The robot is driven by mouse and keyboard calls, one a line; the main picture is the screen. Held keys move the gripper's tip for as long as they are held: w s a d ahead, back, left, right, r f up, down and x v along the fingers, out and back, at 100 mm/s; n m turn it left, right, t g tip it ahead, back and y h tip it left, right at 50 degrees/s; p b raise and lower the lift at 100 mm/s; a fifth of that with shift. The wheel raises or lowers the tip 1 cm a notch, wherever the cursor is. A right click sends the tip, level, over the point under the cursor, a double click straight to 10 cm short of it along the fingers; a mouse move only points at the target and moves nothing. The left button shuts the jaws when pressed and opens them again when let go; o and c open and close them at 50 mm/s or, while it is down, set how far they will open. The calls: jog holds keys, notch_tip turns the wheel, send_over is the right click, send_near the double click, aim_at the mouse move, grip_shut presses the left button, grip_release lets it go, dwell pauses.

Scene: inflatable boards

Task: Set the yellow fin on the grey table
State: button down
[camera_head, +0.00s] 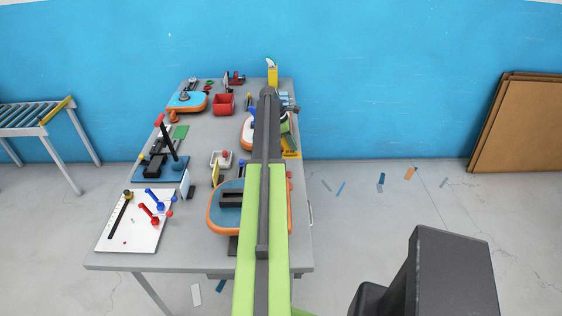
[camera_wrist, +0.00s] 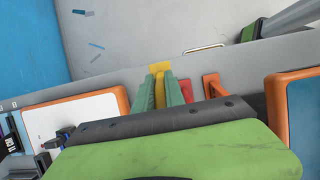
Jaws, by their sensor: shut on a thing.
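My gripper (camera_wrist: 161,88) is shut on the yellow fin (camera_wrist: 160,68), which shows between and just beyond the green fingers in the wrist view. In the head view the fin (camera_head: 291,154) shows beside my arm, near the right edge of the grey table (camera_head: 190,258). The table (camera_wrist: 240,60) lies under the fin in the wrist view. The fin is between two orange-rimmed boards. I cannot tell whether it touches the tabletop. The arm hides part of the table's right side in the head view.
The front board (camera_head: 209,218) is partly under my arm; the other board (camera_wrist: 85,98) lies left of the gripper. A red piece (camera_wrist: 188,90) and an orange bracket (camera_wrist: 212,84) stand close right of the fingers.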

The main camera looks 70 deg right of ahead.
jog(key=w+f+b, duration=0.1)
jog(key=f+b, duration=0.1)
jog(key=w+f+b, duration=0.2)
jog(key=f, duration=0.1)
jog(key=w+d+f+b, duration=0.1)
jog(key=w+f+b, duration=0.1)
jog(key=shift+w+f+b, duration=0.1)
jog(key=shift+f+b, duration=0.2)
jog(key=shift+f, duration=0.1)
jog(key=shift+r+p, duration=0.3)
jog(key=shift+f, duration=0.25)
jog(key=c, duration=1.4)
grip_release()
jog(key=shift+r, duration=0.1)
jog(key=p+v, duration=1.1)
jog(key=v, duration=0.1)
jog(key=shift+r, duration=0.15)
